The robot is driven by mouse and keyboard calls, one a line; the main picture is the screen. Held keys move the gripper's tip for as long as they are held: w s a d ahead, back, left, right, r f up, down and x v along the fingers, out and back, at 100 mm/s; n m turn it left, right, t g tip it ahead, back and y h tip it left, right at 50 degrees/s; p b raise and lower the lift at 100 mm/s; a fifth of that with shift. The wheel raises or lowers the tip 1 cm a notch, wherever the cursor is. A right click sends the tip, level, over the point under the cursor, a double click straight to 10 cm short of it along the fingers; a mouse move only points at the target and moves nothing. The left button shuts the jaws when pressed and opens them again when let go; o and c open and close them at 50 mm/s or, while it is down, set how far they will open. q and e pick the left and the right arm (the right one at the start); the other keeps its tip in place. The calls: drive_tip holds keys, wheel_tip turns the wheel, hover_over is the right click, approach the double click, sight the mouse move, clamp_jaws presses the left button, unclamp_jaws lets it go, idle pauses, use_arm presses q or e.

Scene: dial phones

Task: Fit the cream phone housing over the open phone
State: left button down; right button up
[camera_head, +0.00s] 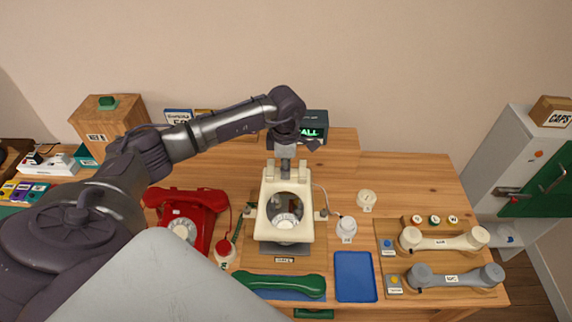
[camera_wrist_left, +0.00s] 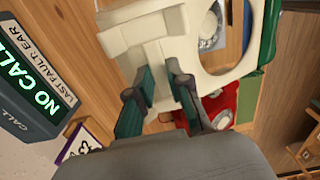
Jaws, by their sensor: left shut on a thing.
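The cream phone housing (camera_head: 302,203) has a large round opening and two raised cradle posts. My left gripper (camera_head: 286,160) is shut on its far edge, between the posts. In the left wrist view, the left gripper's green-padded fingers (camera_wrist_left: 160,88) pinch a narrow cream part of the housing (camera_wrist_left: 127,42). The open phone (camera_head: 285,249) is under the housing and mostly hidden. Its dial shows through the opening, nearer the front edge than the middle. I cannot tell whether the housing touches the phone. My right gripper is not in view.
A red phone (camera_head: 202,207) stands close left. A green handset (camera_head: 285,283) lies in front, beside an empty blue tray (camera_head: 355,277). White jars (camera_head: 347,228) stand right. Cream and grey handsets (camera_head: 455,275) lie on a right-hand board. A lit display (camera_head: 314,124) stands behind.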

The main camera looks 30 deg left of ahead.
use_arm(q)
wheel_tip(320, 180, down, 3)
drive_tip(key=shift+w+f+b, duration=0.1)
drive_tip(key=shift+w+b, duration=0.05)
drive_tip(key=shift+b, duration=0.6)
wheel_tip(320, 180, down, 6)
drive_tip(key=b, duration=0.3)
drive_tip(key=shift+r, duration=0.25)
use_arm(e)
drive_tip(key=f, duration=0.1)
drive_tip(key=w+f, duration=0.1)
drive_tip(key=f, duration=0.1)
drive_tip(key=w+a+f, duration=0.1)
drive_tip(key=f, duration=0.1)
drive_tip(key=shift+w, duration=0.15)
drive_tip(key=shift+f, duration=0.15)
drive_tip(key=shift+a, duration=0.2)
use_arm(q)
drive_tip(key=shift+b, duration=0.5)
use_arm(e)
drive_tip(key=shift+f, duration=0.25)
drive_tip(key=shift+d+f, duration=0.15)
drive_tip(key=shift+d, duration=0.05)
